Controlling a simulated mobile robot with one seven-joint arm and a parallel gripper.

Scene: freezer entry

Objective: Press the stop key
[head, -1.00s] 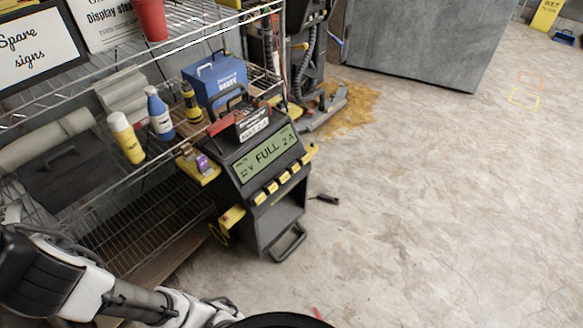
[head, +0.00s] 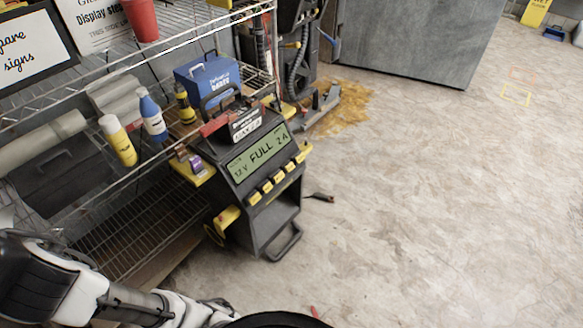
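The charger (head: 245,195) is a dark upright unit standing on the floor beside the wire shelving. Its green display (head: 258,158) reads "12 V FULL 2 A". A slanted row of several yellow keys (head: 267,187) runs below the display; their labels are too small to read, so I cannot tell which is the stop key. My arm shows at the bottom left, below and apart from the charger. My gripper is outside the picture.
Wire shelving (head: 120,185) with a yellow bottle (head: 118,142), blue bottle (head: 153,118) and blue box (head: 207,78) stands left of the charger. A small dark object (head: 319,197) lies on the floor. The floor (head: 430,200) to the right is largely clear.

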